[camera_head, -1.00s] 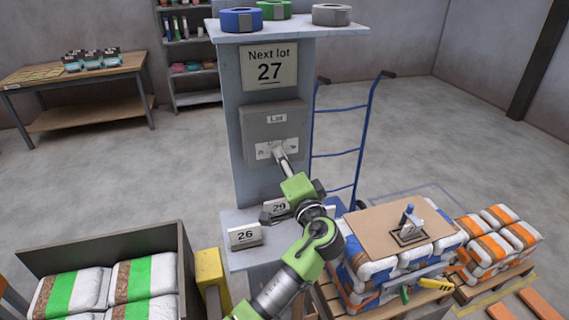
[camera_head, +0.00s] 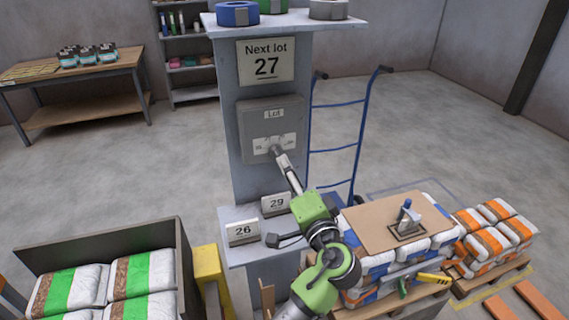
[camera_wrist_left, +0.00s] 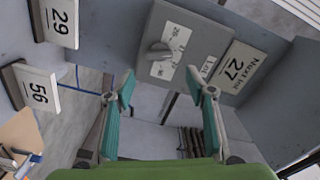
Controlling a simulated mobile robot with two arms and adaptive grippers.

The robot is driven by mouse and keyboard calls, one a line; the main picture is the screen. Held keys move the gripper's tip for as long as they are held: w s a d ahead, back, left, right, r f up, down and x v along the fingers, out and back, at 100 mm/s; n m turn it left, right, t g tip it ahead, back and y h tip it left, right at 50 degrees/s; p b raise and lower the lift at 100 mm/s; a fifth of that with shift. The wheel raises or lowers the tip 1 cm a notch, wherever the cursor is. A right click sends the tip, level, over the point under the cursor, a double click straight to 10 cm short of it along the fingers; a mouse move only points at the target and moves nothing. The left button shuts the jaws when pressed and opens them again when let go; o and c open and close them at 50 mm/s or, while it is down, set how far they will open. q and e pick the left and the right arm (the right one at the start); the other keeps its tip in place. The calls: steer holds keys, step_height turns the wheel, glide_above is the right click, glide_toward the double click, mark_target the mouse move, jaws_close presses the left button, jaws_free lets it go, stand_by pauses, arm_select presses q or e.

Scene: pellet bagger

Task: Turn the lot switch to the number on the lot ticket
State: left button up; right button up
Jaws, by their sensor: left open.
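The lot ticket (camera_head: 266,62) on the grey post reads "Next lot 27". Below it is the grey lot switch box (camera_head: 262,118) with a "Lot" label and a white number plate. In the left wrist view the grey switch knob (camera_wrist_left: 158,52) stands on the plate (camera_wrist_left: 172,50); the printed numbers are too blurred to read surely. My left gripper (camera_head: 276,196) is open and empty in front of the box, one finger above the other. In the wrist view its fingertips (camera_wrist_left: 160,80) are spread wide and the knob shows beyond the gap. My right gripper is out of view.
A bag crate (camera_head: 180,262) stands left, a loaded pallet (camera_head: 385,300) right.

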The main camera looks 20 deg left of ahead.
arm_select(q)
steer(key=shift+v, duration=2.2)
